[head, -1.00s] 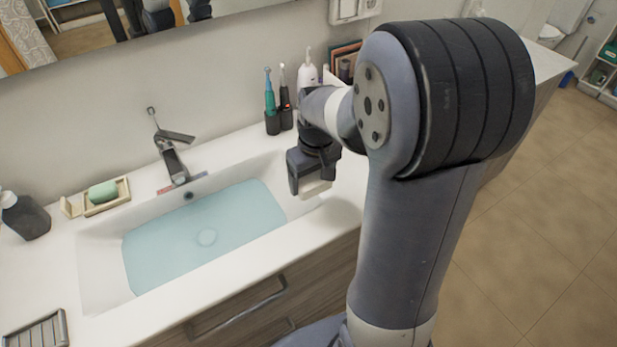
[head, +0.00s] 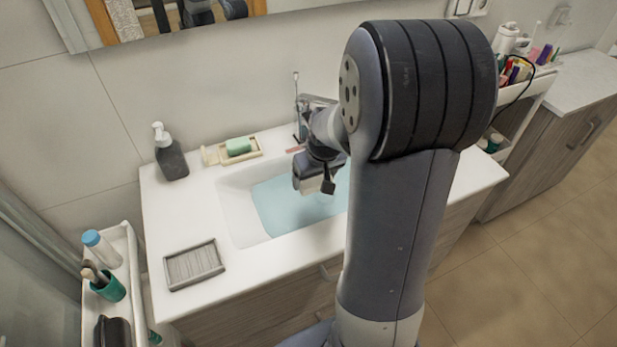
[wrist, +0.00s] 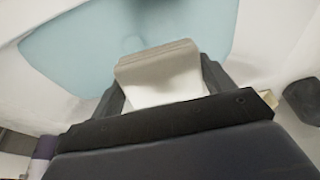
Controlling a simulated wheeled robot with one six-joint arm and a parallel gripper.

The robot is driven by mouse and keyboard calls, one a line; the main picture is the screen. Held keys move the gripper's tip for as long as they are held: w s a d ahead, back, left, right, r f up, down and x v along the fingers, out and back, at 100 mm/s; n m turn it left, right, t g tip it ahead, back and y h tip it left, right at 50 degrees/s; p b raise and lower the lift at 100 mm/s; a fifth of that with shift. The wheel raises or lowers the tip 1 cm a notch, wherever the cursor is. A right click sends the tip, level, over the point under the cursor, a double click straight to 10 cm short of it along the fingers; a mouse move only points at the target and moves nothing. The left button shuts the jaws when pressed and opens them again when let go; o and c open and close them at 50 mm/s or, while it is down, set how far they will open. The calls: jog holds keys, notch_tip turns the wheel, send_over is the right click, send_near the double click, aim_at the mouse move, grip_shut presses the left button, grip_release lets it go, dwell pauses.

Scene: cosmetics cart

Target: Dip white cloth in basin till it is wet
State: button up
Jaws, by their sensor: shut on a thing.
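The basin (head: 236,208) is a white sink set in the counter, holding pale blue water (head: 280,208). My gripper (head: 318,186) is over the water, near the tap. In the wrist view the white cloth (wrist: 160,72), a folded block, is clamped between the two fingers, with its far end pointing toward the water (wrist: 75,45). In the head view only a small pale edge of the cloth (head: 313,187) shows below the gripper. The cloth looks to be above the water; whether it touches is not clear. My arm hides the basin's right part.
The tap (head: 296,100) stands right behind my gripper. A soap dish with green soap (head: 238,146) and a dark pump bottle (head: 169,153) stand at the back left. A grey slatted tray (head: 194,265) lies front left. A cart with bottles (head: 128,290) stands left.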

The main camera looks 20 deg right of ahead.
jog(key=shift+w+a+f, duration=0.1)
jog(key=shift+a, duration=0.2)
jog(key=shift+w+f, duration=0.2)
jog(key=shift+w+d+f+b, duration=0.1)
jog(key=shift+w+f+b, duration=0.05)
jog(key=shift+f+b, duration=0.4)
jog(key=f+b, duration=0.1)
jog(key=f, duration=0.1)
jog(key=f+b, duration=0.3)
jog(key=f, duration=0.1)
jog(key=shift+s+b, duration=0.25)
jog(key=shift+b, duration=0.15)
notch_tip(320, 180, down, 8)
jog(key=b, duration=0.6)
jog(key=shift+w+r+b, duration=0.1)
jog(key=shift+r+b, duration=0.05)
jog(key=shift+b, duration=0.25)
jog(key=shift+r+p, duration=5.25)
jog(key=shift+r, duration=1.85)
